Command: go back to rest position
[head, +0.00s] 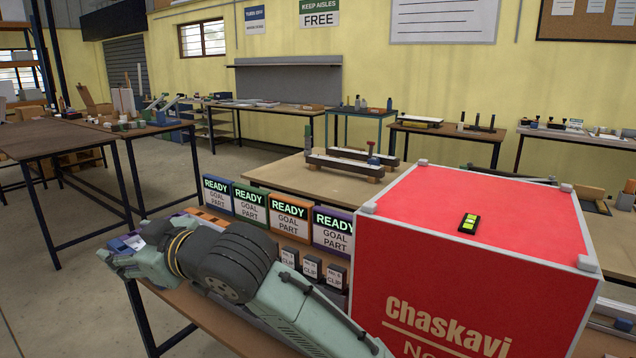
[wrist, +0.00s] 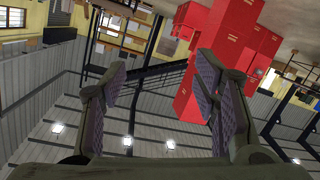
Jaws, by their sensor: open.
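In the wrist view my gripper (wrist: 160,72) is open. Its two fingers with purple ribbed pads stand wide apart, and nothing is between them. That view is tipped over, with roof beams and lamps low in the picture and red lockers (wrist: 215,60) far beyond the fingers. In the head view my green-grey arm (head: 290,300) with its dark joint lies across the lower left, in front of the workbench.
A big red box (head: 470,255) with a small black-and-yellow device (head: 469,223) on top stands at the right, close to my arm. READY goal panels (head: 289,219) and CLIP holders (head: 311,268) stand behind the arm. Open floor (head: 190,175) lies at the left.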

